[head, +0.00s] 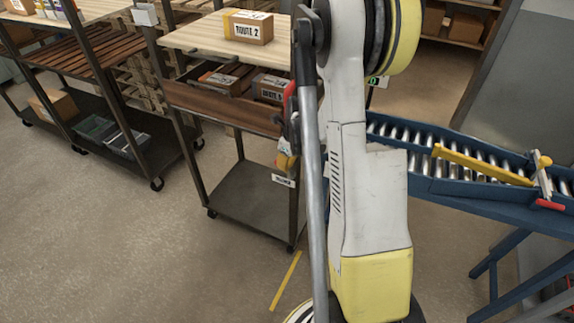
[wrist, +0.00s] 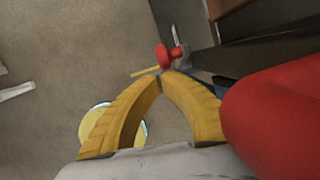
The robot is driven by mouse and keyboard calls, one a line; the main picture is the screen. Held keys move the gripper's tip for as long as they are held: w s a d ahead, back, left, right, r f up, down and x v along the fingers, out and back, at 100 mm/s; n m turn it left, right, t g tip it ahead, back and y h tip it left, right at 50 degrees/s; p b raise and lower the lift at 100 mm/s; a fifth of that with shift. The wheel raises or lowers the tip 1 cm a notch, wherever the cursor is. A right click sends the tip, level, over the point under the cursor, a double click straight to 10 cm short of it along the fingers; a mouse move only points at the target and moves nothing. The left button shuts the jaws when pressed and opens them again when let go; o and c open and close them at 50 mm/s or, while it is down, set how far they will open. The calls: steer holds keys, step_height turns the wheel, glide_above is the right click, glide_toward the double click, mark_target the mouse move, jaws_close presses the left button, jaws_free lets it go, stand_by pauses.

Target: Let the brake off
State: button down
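My gripper (wrist: 161,76) has two curved yellow fingers whose tips come together in the wrist view, with nothing visible held between them. A small red knob or lever end (wrist: 166,56) shows just beyond the fingertips, beside a dark frame; whether they touch is unclear. A large red rounded part (wrist: 275,115) fills the right of the wrist view, very close to the camera. In the head view, my gripper (head: 287,163) is by the cart's right front post, partly hidden behind my arm. A red part (head: 289,92) shows above it. No brake is clearly identifiable.
The cart (head: 252,205) has a wooden top, a carton (head: 248,27) on it, and a drawer-like tray of boxes. A blue roller conveyor (head: 445,187) with a yellow bar (head: 482,164) stands right. Another shelf cart (head: 75,55) stands left. The front-left floor is clear.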

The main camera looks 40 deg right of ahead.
steer(key=v, duration=1.2)
steer(key=shift+w, duration=0.15)
